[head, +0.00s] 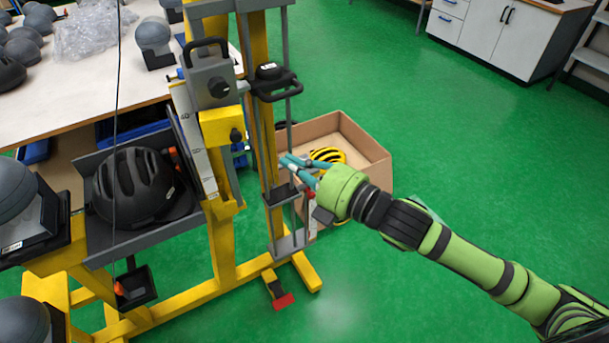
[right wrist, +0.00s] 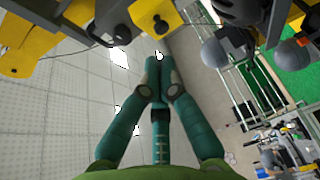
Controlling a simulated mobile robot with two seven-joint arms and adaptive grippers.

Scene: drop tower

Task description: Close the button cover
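My right gripper (head: 288,162) reaches in from the right, beside the slim grey post frame of the yellow drop tower (head: 222,240). In the right wrist view its teal fingers (right wrist: 160,68) come together at the tips, with nothing visible between them. A small red part (head: 311,194) shows just below the gripper, partly hidden by it. I cannot make out for certain which part is the button or its cover. My left gripper is not in view.
A black helmet (head: 133,186) rests on a tray left of the tower. An open cardboard box (head: 372,160) with a yellow-black helmet (head: 328,155) stands behind the gripper. A red-tipped pedal (head: 283,301) lies at the tower's foot. Green floor at the right is clear.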

